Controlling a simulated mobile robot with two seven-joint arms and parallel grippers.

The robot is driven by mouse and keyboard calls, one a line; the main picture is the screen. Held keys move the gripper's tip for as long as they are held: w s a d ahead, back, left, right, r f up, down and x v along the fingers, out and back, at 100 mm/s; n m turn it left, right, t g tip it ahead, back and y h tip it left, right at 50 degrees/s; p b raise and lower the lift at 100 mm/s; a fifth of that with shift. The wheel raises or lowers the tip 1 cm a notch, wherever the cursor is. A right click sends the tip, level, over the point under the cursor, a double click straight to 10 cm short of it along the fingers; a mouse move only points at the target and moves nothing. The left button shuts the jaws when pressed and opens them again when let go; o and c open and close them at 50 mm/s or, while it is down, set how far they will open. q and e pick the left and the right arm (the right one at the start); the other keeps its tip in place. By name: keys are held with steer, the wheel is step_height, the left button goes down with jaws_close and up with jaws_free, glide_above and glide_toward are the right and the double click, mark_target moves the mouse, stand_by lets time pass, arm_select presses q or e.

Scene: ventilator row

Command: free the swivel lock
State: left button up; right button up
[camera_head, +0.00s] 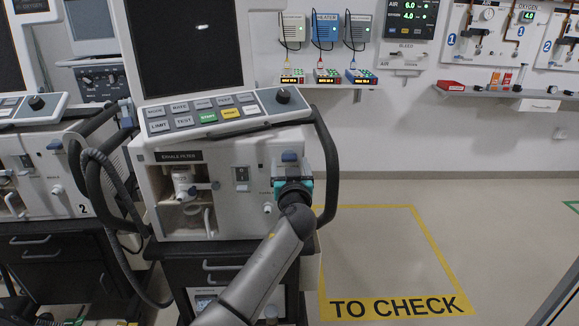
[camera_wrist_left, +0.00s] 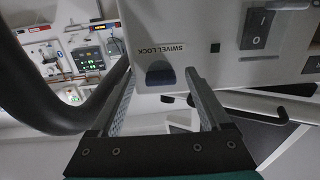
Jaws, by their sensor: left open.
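The swivel lock (camera_wrist_left: 160,73) is a dark blue knob on the ventilator's pale front panel, with its printed label beside it in the left wrist view. In the head view a blue knob (camera_head: 289,157), seemingly the same one, shows just above my left gripper (camera_head: 292,184). In the left wrist view my left gripper (camera_wrist_left: 157,82) is open, with one finger on each side of the knob. Gaps show between knob and fingers; I cannot tell whether the fingertips reach the knob's depth. The right gripper is not in view.
The ventilator (camera_head: 215,140) stands on a dark drawer cart, with black hoses at its left and a curved black handle (camera_head: 328,165) close right of my gripper. A rocker switch (camera_wrist_left: 257,28) is nearby. The yellow-outlined TO CHECK floor area (camera_head: 385,255) is clear.

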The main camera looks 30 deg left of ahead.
arm_select(q)
steer(key=shift+w+a, duration=0.3)
steer(key=shift+w, duration=0.1)
jaws_close()
stand_by(0.5)
